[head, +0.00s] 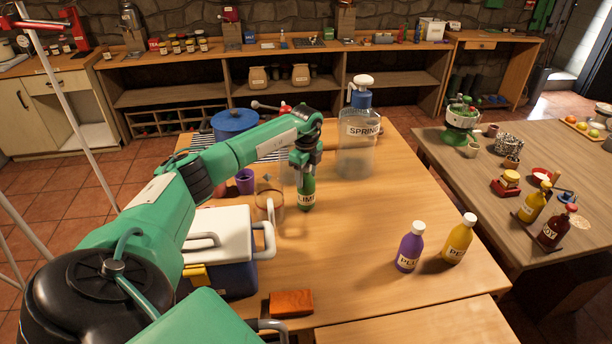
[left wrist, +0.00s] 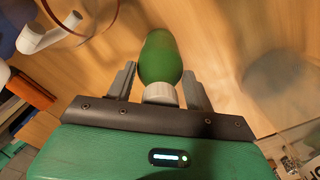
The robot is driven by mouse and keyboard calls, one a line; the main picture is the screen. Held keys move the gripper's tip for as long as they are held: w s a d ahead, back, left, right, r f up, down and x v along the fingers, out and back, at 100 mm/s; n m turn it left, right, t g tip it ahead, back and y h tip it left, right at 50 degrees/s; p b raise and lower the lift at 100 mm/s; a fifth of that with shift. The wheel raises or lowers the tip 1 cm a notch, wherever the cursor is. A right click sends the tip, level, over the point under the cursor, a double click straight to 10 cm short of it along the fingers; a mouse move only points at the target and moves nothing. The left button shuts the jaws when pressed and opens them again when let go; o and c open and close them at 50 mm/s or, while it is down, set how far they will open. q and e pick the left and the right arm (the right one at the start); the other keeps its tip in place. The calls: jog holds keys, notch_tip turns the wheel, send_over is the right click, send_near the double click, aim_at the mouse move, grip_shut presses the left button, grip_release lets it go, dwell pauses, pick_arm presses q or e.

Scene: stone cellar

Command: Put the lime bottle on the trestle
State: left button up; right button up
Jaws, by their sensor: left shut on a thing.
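The lime bottle (head: 307,196) is green with a pale label and hangs upright below my left gripper (head: 305,160), over the light wood table (head: 370,215). I cannot tell whether its base touches the table. In the left wrist view the bottle (left wrist: 160,57) points away from the palm. Its white cap (left wrist: 161,94) is between the fingers of my left gripper (left wrist: 160,86), which is shut on it. No thing is clearly marked as the trestle; the brown table (head: 470,180) at the right may be it, but I cannot tell. My right gripper is not in view.
A glass jug (head: 267,204) stands just left of the bottle, a cooler (head: 232,275) nearer. A large spring bottle (head: 357,145) stands behind. Purple (head: 409,250) and yellow (head: 457,242) bottles stand front right. The table's middle right is clear. A floor gap separates the tables.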

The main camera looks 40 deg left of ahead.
pick_arm(q)
jog(key=shift+f, duration=0.6)
jog(key=o, duration=1.6)
jog(key=shift+r, duration=0.25)
notch_tip(320, 180, up, 11)
jog(key=b, duration=0.2)
jog(key=shift+f+b, duration=0.2)
jog(key=shift+b, duration=0.2)
jog(key=shift+r, duration=0.6)
